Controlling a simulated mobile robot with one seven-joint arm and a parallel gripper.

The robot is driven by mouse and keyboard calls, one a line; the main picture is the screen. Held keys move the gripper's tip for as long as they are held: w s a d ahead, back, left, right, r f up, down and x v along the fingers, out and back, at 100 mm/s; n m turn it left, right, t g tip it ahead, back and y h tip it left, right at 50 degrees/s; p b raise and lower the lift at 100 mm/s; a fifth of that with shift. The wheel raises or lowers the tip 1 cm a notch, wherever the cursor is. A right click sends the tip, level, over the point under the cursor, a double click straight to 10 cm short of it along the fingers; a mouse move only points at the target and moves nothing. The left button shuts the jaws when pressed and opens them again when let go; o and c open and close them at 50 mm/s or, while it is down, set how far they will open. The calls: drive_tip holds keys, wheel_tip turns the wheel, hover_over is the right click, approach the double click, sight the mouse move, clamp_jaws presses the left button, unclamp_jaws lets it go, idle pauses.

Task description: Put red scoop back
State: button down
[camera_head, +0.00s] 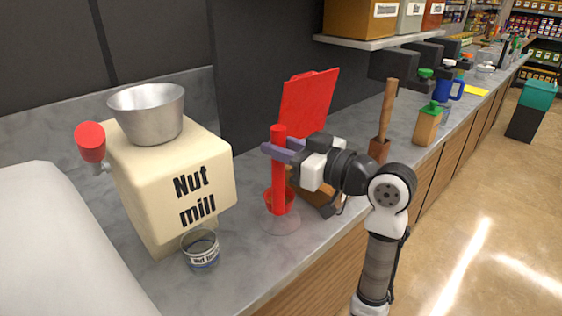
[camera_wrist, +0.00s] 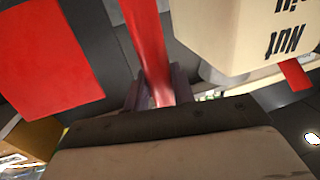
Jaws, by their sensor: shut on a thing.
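The red scoop (camera_head: 279,178) stands upright, with its long handle at the top and its bowl at the bottom. My gripper (camera_head: 279,150) is shut on the upper part of the handle. In the wrist view, the red handle (camera_wrist: 146,40) runs between the fingers of my gripper (camera_wrist: 155,88). The scoop's bowl is at a clear round container (camera_head: 281,222) on the grey counter (camera_head: 250,255). I cannot tell whether the bowl rests in the container or hangs just above it.
The cream nut mill (camera_head: 175,185) with its metal hopper (camera_head: 148,112) stands left of the scoop. A small glass jar (camera_head: 201,250) is in front of it. A red panel (camera_head: 308,105) stands behind the scoop. A wooden-handled tool (camera_head: 387,115) and a green-topped bottle (camera_head: 427,124) stand farther right.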

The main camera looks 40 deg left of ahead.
sight(284, 165)
drive_tip(key=shift+f, duration=1.85)
drive_tip(key=shift+f, duration=0.15)
drive_tip(key=c, duration=1.2)
unclamp_jaws()
